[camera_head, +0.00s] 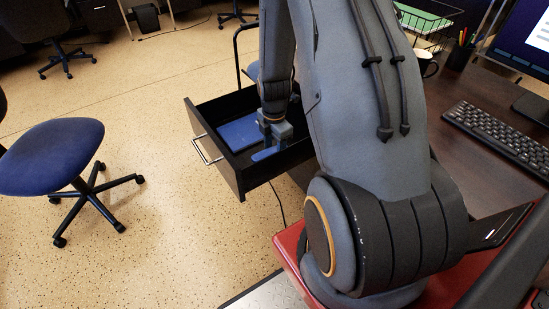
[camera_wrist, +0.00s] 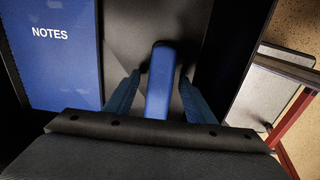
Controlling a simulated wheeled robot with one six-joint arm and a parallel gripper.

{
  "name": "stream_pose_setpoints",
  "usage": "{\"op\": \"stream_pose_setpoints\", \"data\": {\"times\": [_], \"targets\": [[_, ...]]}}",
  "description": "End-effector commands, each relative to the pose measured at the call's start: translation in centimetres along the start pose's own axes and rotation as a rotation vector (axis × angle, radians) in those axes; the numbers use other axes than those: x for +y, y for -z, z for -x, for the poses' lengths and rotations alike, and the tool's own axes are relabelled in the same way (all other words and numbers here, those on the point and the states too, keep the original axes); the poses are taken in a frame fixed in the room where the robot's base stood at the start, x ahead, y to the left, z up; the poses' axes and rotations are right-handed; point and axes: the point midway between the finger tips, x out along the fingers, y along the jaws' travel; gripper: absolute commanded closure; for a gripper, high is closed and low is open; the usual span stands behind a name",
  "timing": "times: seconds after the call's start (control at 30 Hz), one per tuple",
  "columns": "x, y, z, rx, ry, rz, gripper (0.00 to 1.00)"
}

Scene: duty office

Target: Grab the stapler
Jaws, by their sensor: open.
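The stapler (camera_wrist: 160,80) is a long blue piece with a dark part showing beside it. It lies on the floor of the open drawer (camera_head: 222,174), and its blue end also shows in the head view (camera_head: 264,154). My gripper (camera_wrist: 160,90) is open and points down into the drawer, with one blue finger on each side of the stapler. A gap shows between the fingers and the stapler's far part. The near end of the stapler is hidden by my gripper's body. I cannot tell whether the fingers touch it.
A blue notebook marked NOTES (camera_wrist: 52,55) lies in the drawer left of the stapler. The drawer's walls stand close around my gripper. The desk (camera_head: 460,150) holds a keyboard (camera_head: 500,136) and a mug (camera_head: 425,62). A blue office chair (camera_head: 50,158) stands on open floor at left.

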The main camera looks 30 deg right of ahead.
Motion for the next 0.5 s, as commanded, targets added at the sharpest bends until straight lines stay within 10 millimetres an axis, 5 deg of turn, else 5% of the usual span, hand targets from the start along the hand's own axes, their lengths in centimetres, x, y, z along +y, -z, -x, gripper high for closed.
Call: {"op": "stream_pose_setpoints", "data": {"times": [0.23,0.5], "targets": [[0.02,0.01,-0.12,0.0,0.0,0.0,0.5],[0.0,0.02,-0.11,0.0,0.0,0.0,0.96]]}}
